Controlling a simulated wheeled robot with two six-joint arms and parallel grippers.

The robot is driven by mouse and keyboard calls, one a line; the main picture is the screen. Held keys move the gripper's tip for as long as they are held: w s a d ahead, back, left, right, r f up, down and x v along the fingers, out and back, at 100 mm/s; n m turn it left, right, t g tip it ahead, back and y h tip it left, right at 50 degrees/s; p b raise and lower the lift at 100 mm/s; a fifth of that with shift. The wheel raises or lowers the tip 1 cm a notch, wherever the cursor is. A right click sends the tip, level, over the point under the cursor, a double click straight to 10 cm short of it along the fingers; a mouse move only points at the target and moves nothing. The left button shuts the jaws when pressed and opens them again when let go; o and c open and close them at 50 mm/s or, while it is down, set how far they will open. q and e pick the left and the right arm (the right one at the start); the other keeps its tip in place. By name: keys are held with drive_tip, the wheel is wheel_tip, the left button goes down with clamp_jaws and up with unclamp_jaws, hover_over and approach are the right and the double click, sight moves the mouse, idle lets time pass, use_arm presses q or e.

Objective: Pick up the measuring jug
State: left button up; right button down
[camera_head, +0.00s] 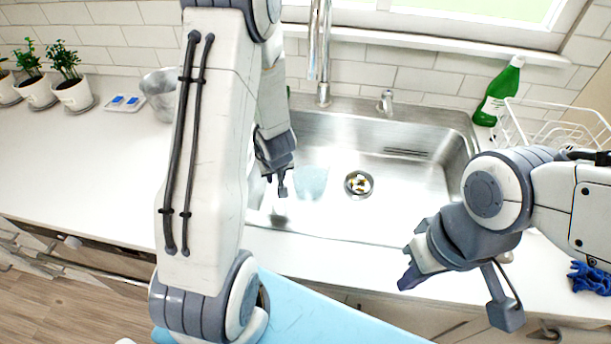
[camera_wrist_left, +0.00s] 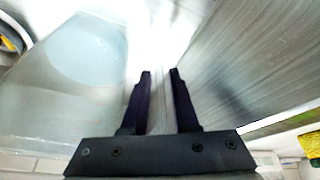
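The measuring jug (camera_head: 311,180) appears as a clear, pale-blue-tinted shape in the left part of the steel sink. In the left wrist view a large translucent round form (camera_wrist_left: 85,50), which looks like the jug, fills the upper left, left of the fingers. My left gripper (camera_head: 282,190) points down over the sink's left side, just left of the jug. Its two fingers (camera_wrist_left: 160,88) stand apart, with a pale blurred strip between them; I cannot tell if they touch the jug. My right gripper (camera_head: 406,278) hangs over the front counter, its finger gap hidden.
The sink (camera_head: 420,180) has a drain (camera_head: 359,185) with yellow and white bits and a tall faucet (camera_head: 319,60) behind. A green bottle (camera_head: 498,92) and a white wire rack (camera_head: 545,128) stand right. Potted plants (camera_head: 75,92) and a grey vessel (camera_head: 158,95) stand left.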

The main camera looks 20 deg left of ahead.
use_arm(q)
drive_tip(key=shift+w+f, duration=0.1)
drive_tip(key=shift+f, duration=0.05)
clamp_jaws()
idle(1.4)
